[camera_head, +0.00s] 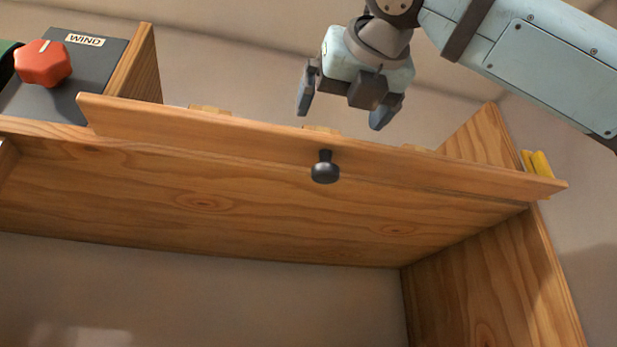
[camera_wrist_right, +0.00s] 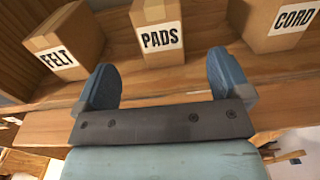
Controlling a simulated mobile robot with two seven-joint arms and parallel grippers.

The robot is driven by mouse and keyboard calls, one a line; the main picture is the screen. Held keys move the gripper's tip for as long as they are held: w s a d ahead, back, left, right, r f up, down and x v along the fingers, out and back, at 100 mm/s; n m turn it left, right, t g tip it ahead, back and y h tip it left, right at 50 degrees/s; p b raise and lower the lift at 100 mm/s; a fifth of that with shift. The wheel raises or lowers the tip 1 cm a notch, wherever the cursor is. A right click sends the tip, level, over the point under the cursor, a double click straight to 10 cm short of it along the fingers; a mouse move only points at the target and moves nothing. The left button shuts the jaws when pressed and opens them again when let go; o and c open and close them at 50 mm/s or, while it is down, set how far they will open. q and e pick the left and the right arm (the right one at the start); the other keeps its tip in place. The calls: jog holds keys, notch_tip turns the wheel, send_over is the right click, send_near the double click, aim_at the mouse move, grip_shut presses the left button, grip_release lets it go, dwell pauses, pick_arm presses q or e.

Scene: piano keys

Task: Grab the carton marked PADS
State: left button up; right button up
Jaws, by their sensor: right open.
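The carton marked PADS (camera_wrist_right: 158,36) is a brown box with a white label, standing upright on a wooden shelf in the right wrist view. In the head view the cartons are mostly hidden behind the wooden front board, with only small brown tops showing, such as one in the middle (camera_head: 321,129). My right gripper (camera_head: 343,113) is above and behind that board, its two fingers spread. In the right wrist view my right gripper (camera_wrist_right: 163,78) is open and empty, with the PADS carton ahead, between the finger directions and apart from them. My left gripper is not in view.
The FELT carton (camera_wrist_right: 64,42) stands left of PADS and the CORD carton (camera_wrist_right: 282,24) right, with gaps between. The front board (camera_head: 250,143) has a dark knob (camera_head: 325,168). A grey WIND box (camera_head: 85,66) with a red knob (camera_head: 42,63) sits at left; yellow items (camera_head: 538,163) at right.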

aim_at(316, 128)
jog(key=p+x, duration=0.1)
jog(key=x, duration=0.6)
jog(key=shift+w, duration=0.15)
jog(key=shift+w+a+r+p, duration=0.1)
jog(key=shift+w+r+p, duration=0.05)
jog(key=shift+p, duration=0.3)
jog(key=shift+w+a+r+p, duration=0.3)
jog(key=shift+w+r+p, duration=0.2)
jog(key=shift+w+p, duration=0.3)
jog(key=shift+x, duration=1.2)
jog(key=shift+w+a+f, duration=0.15)
jog(key=shift+w+f, duration=0.15)
jog(key=shift+s, duration=0.1)
jog(key=shift+s+d, duration=0.15)
jog(key=shift+d, duration=0.05)
jog(key=shift+c, duration=1.3)
jog(key=c, duration=0.7)
jog(key=shift+a, duration=0.1)
jog(key=shift+c, duration=0.9)
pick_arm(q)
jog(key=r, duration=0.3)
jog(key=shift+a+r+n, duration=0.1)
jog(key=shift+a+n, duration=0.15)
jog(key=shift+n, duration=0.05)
pick_arm(e)
jog(key=shift+r, duration=0.15)
